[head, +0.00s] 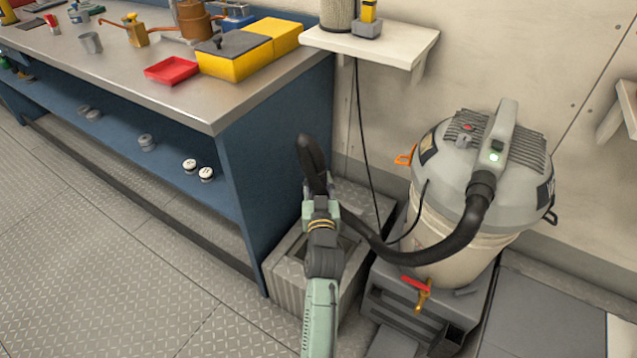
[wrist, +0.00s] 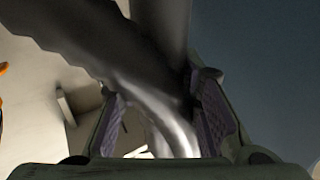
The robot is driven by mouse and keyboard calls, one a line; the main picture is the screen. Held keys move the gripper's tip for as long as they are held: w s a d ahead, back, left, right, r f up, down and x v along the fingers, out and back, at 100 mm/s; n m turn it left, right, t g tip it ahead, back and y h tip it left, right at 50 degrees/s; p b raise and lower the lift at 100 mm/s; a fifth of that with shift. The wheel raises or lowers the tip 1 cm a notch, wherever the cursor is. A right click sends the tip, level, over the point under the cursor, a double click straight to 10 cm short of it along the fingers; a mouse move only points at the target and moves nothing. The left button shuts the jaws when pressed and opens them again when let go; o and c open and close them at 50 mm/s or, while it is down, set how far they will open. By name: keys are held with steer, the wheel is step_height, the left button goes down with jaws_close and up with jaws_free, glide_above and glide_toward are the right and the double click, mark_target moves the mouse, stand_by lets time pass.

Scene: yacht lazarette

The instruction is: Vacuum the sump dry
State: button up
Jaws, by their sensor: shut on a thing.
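The wet vacuum (head: 480,170) has a grey lid on a cream bucket, and a green light shows on its handle. Its black hose (head: 440,248) curves from the lid to my gripper (head: 320,205). My gripper is shut on the hose's end piece, whose dark upper part stands above the fingers. In the wrist view, a shiny grey tube (wrist: 172,125) lies between the jaws (wrist: 160,115), with the dark ribbed hose (wrist: 85,40) above. A grey ribbed box with a recessed opening, likely the sump (head: 286,262), is below and behind my gripper. My arm partly hides it; water inside cannot be made out.
The blue workbench (head: 270,150) stands close on the left, holding a red tray (head: 171,70) and a yellow box (head: 235,62). A white wall shelf (head: 385,45) is above. The vacuum's grey stand (head: 390,300) is to the right. Open floor (head: 110,250) lies front left.

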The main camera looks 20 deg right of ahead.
step_height(320, 180, up, 22)
steer(key=p, duration=1.2)
steer(key=shift+f, duration=0.25)
stand_by(0.4)
